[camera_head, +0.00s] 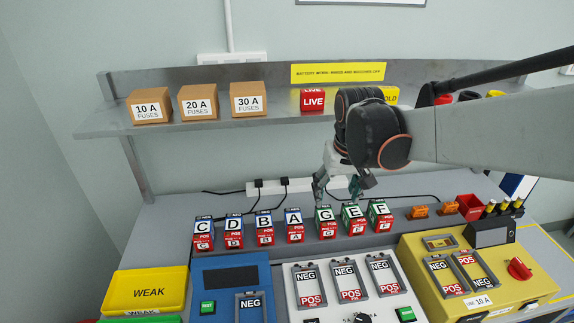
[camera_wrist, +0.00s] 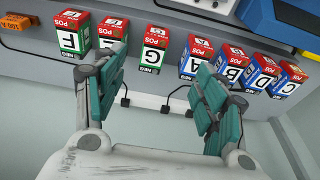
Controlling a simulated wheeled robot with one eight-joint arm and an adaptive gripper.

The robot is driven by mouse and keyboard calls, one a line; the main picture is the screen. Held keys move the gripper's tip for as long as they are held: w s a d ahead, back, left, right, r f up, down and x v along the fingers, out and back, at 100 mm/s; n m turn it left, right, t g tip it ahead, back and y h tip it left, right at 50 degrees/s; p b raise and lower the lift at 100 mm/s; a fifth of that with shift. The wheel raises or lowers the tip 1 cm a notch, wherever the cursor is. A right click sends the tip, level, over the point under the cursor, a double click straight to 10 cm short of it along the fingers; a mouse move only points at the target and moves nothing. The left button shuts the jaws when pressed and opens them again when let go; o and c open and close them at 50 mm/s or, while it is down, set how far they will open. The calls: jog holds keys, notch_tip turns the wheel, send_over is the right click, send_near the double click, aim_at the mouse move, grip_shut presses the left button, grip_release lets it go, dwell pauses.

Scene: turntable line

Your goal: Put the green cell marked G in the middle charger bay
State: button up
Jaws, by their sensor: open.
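The green cell G (camera_head: 326,222) stands upright in a row of lettered cells on the bench, between the blue cell A and the green cell E. In the wrist view, cell G (camera_wrist: 154,48) lies between the two fingers, beyond their tips. My gripper (camera_head: 337,195) is open and empty, above and close to cells G and E; it also shows in the wrist view (camera_wrist: 160,66). The white charger (camera_head: 330,307) has three bays side by side. Its middle bay (camera_head: 346,280), marked NEG and POS, looks empty.
Cell A (camera_head: 295,227) and cell E (camera_head: 354,221) stand close on either side of G. A shelf (camera_head: 200,117) with fuse boxes hangs behind. A blue unit (camera_head: 222,272) and a yellow unit (camera_head: 484,300) flank the charger. Yellow WEAK tray (camera_head: 150,292) is at the left.

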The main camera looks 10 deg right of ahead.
aim_at(326, 215)
jog(key=w+f, duration=0.2)
jog(key=f, duration=0.2)
jog(key=w+f+g, duration=0.1)
jog(key=w+f, duration=0.2)
jog(key=w+f+g, duration=0.1)
jog(key=w+f, duration=0.1)
jog(key=f, duration=0.2)
jog(key=shift+w+f, duration=0.3)
jog(key=shift+f, duration=0.05)
jog(key=f, duration=0.1)
jog(key=f+b, duration=0.1)
jog(key=f, duration=0.2)
jog(key=shift+d+f+b, duration=0.2)
jog(key=shift+d+b, duration=0.15)
jog(key=shift+d, duration=0.05)
jog(key=shift+f, duration=0.45)
jog(key=shift+r, duration=0.1)
grip_shut()
